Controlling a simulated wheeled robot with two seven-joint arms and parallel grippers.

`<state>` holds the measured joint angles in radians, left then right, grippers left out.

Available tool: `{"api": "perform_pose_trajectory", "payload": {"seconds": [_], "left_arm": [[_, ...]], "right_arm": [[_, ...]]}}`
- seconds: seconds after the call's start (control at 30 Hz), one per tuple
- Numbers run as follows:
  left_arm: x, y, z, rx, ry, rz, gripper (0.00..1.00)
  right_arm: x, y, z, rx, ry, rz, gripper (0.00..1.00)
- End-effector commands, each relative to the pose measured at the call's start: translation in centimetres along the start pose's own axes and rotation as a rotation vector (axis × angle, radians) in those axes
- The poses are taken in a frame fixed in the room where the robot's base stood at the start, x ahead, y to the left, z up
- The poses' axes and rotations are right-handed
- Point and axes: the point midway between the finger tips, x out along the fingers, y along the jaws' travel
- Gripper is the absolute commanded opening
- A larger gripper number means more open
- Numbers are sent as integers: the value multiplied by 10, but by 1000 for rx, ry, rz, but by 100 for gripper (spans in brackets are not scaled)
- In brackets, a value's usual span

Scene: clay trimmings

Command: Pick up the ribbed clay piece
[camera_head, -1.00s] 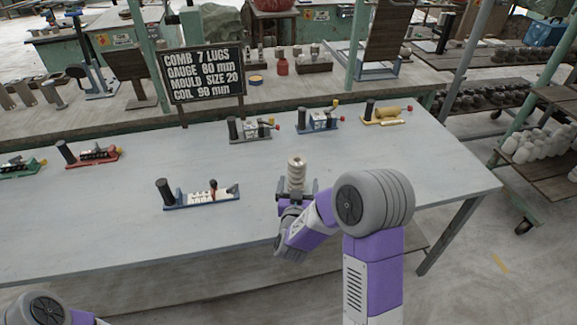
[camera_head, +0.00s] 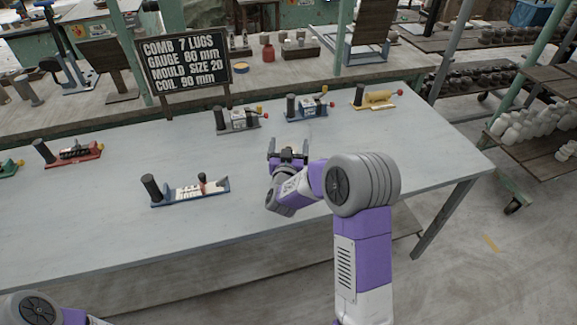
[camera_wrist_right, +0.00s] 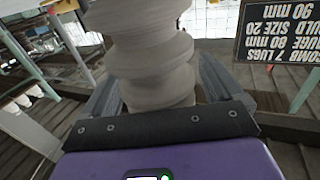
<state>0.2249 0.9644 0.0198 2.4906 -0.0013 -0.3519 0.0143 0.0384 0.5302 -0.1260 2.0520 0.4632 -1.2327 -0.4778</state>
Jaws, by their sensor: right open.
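The ribbed clay piece (camera_wrist_right: 150,50) fills the upper middle of the right wrist view. It is pale grey, with thick rounded rings, and stands between the two dark fingers of my right gripper (camera_wrist_right: 158,95). Its far end runs out of the picture, and I cannot tell whether a finger touches it. In the head view my right gripper (camera_head: 288,153) is open over the middle of the table, and I cannot make out the clay piece there. My left gripper is out of view; only part of that arm shows at the lower left.
The grey table (camera_head: 110,225) holds a blue tool with a black post (camera_head: 190,191), a red one (camera_head: 72,153) and several more along the back. A black sign (camera_head: 186,61) stands at the back edge. The table's front right is clear.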

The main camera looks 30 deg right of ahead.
Motion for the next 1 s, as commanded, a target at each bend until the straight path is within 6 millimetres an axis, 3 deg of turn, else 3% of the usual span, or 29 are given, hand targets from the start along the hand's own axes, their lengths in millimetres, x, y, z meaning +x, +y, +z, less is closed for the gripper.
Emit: {"api": "perform_pose_trajectory", "payload": {"seconds": [0.07,0.67,1.0], "left_arm": [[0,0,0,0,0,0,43],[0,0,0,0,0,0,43],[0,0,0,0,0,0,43]], "right_arm": [[0,0,0,0,0,0,93],[-1,0,0,1,0,0,3],[0,0,-3,3,4,0,0]]}}
